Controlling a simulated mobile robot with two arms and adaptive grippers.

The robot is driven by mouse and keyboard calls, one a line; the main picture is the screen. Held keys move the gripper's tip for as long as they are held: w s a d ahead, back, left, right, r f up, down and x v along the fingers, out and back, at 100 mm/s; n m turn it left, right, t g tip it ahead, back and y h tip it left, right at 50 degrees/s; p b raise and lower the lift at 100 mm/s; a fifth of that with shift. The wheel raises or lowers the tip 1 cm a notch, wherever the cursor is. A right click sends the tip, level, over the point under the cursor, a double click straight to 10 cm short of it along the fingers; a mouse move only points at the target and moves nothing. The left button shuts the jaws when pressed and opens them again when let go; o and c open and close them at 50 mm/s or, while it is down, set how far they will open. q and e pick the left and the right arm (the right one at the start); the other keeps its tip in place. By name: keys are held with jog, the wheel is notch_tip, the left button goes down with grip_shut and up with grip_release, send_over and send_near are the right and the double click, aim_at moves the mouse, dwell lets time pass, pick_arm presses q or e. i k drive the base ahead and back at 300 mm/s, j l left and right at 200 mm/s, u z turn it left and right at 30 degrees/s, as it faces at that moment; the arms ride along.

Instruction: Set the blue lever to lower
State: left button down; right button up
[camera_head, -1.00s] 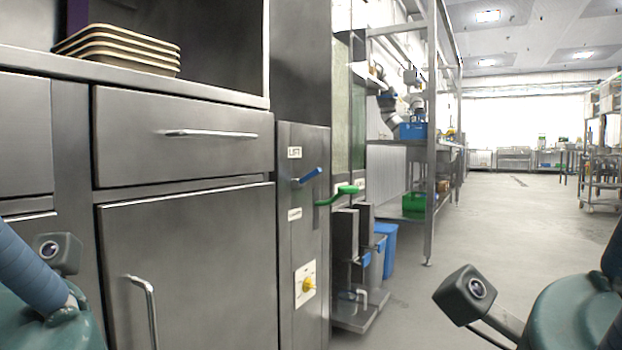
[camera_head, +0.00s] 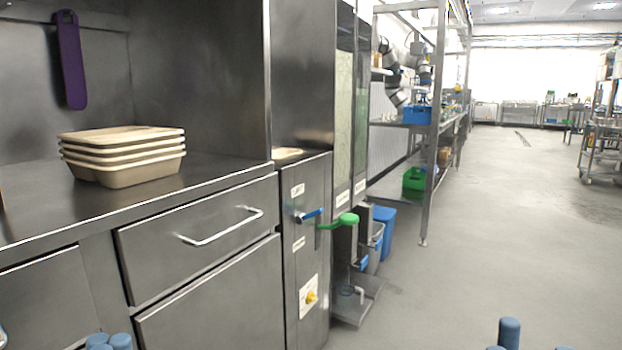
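The blue lever (camera_head: 309,215) sticks out from the front of a narrow steel panel (camera_head: 290,275) near the middle of the view. It points to the right and tilts slightly up. It sits between two small white labels, an upper one (camera_head: 298,190) and a lower one (camera_head: 299,243), whose print is too small to read now. Neither gripper is in view. Only rounded blue parts of my arms show at the bottom edge, well apart from the lever.
A green lever (camera_head: 346,220) stands just right of the blue one. A yellow knob (camera_head: 311,297) is lower on the panel. Stacked beige trays (camera_head: 125,175) rest on the steel counter (camera_head: 215,172) at left. A blue bin (camera_head: 384,232) stands behind. The floor at right is open.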

aim_at(312, 214)
jog(key=i+l+u, duration=0.15)
jog(key=i+l, duration=0.45)
jog(key=i, duration=0.2)
jog(key=i+l+u, duration=0.1)
jog(key=i+l, duration=0.65)
